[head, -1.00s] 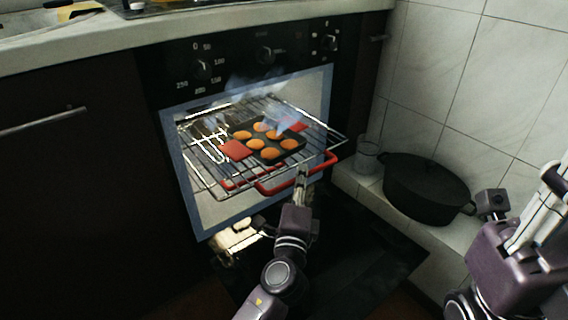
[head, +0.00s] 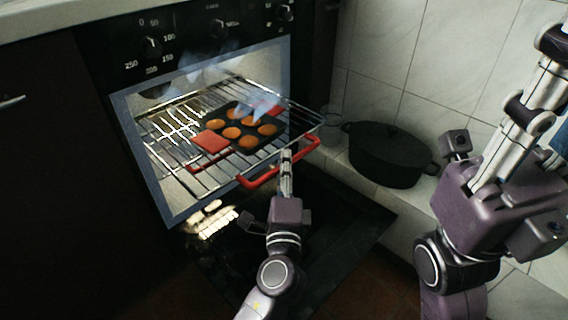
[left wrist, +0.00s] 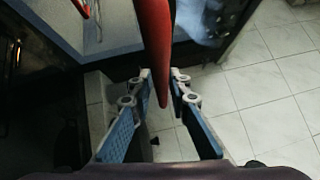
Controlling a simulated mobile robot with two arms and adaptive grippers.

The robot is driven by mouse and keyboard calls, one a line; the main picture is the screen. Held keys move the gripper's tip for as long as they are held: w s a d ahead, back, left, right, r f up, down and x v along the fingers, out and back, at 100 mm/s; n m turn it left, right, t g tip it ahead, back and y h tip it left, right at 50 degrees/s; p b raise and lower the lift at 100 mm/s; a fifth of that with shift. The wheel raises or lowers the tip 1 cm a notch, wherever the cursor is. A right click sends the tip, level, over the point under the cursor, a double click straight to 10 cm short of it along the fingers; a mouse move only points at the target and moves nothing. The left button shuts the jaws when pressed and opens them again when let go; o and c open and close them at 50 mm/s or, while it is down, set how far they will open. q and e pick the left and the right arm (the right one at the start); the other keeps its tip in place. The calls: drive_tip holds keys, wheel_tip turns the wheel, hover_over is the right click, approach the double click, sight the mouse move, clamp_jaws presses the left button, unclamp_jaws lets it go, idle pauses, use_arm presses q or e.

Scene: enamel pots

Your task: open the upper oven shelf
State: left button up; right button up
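The upper oven shelf (head: 187,187) is a wire rack in the oven, its front part out past the opening. Along its front runs a red handle (head: 262,180). My left gripper (head: 286,156) is at this handle, in front of the rack. In the left wrist view the red bar (left wrist: 157,45) lies between the spread fingers (left wrist: 163,76), with narrow gaps beside it; it does not look clamped. My right gripper (head: 548,45) points up at the right, apart from the oven; its finger opening is unclear.
A dark tray (head: 228,146) with several orange rounds and red ends sits on the rack. The oven door (head: 345,235) is folded down below. A black lidded pot (head: 388,155) and a glass (head: 332,125) stand on the ledge at the right, by the tiled wall.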

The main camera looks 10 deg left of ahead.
use_arm(q)
drive_tip(key=shift+o, duration=1.1)
drive_tip(key=s+d+f, duration=0.1)
drive_tip(key=s, duration=1.1)
drive_tip(key=shift+d+f, duration=0.15)
drive_tip(key=shift+f, duration=0.15)
drive_tip(key=shift+w, duration=0.1)
